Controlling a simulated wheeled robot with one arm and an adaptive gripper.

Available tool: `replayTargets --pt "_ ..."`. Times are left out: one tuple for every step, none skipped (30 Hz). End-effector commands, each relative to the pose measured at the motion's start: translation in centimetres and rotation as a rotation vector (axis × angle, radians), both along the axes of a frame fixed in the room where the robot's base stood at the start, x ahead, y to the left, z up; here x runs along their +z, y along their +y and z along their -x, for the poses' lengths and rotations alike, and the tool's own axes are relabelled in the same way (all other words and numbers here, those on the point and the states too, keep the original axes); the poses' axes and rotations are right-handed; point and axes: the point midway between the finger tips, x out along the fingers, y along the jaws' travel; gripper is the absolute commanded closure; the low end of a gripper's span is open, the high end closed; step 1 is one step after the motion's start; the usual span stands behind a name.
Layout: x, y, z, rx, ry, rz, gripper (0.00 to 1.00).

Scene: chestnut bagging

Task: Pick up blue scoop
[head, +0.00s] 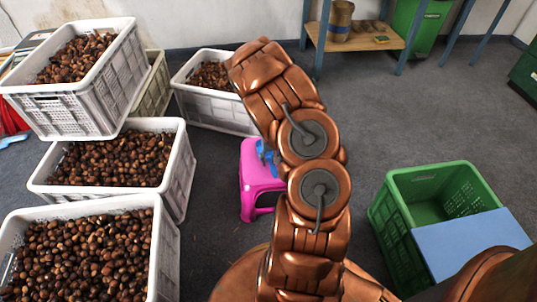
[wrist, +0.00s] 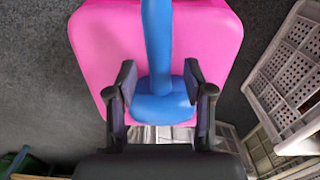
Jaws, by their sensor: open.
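The blue scoop (wrist: 158,50) lies on a pink stool (wrist: 100,45) in the wrist view. Its long narrow part runs toward the top edge and its wider part sits lower down. My gripper (wrist: 157,80) is open, with one dark finger on each side of the scoop and gaps between them in the picture. I cannot tell how far above the scoop the fingers are. In the head view, a little of the scoop (head: 263,152) shows on the pink stool (head: 257,178), and my arm hides the rest and my gripper.
White crates of chestnuts (head: 105,198) stand at the left, some stacked. Another white crate (head: 215,113) stands behind the stool. A green crate (head: 400,225) with a light blue panel (head: 465,243) stands at the right. Grey floor is clear between the stool and the green crate.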

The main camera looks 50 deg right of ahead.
Motion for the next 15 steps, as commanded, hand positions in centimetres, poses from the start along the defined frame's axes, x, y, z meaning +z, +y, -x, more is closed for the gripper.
replayTargets --pt "-0.9 0.0 0.1 0.001 0.002 0.000 0.48" --pt "-1.2 0.0 0.0 0.001 0.001 0.000 0.48" --pt "-1.5 0.0 0.0 0.000 0.001 0.001 0.48" --pt "-1.7 0.0 0.0 0.000 0.001 0.001 0.48" --pt "-1.8 0.0 0.0 0.000 0.000 0.001 0.48" --pt "-1.9 0.0 0.0 0.000 -0.001 0.002 0.48" --pt "-2.0 0.0 0.0 0.000 -0.001 0.002 0.48" --pt "-2.0 0.0 0.0 0.000 -0.001 0.002 0.48" --pt "-2.0 -0.1 0.0 0.000 -0.001 0.002 0.48" --pt "-1.9 0.0 0.0 0.000 -0.001 0.002 0.48" --pt "-1.9 -0.1 -0.1 0.000 -0.002 0.003 0.48" --pt "-1.9 -0.1 -0.1 0.000 -0.001 0.002 0.48" --pt "-1.9 0.0 0.0 0.000 -0.001 0.002 0.48" --pt "-1.9 0.0 0.0 0.000 -0.001 0.002 0.50" --pt "-1.9 0.0 -0.1 0.000 -0.001 0.002 0.54"
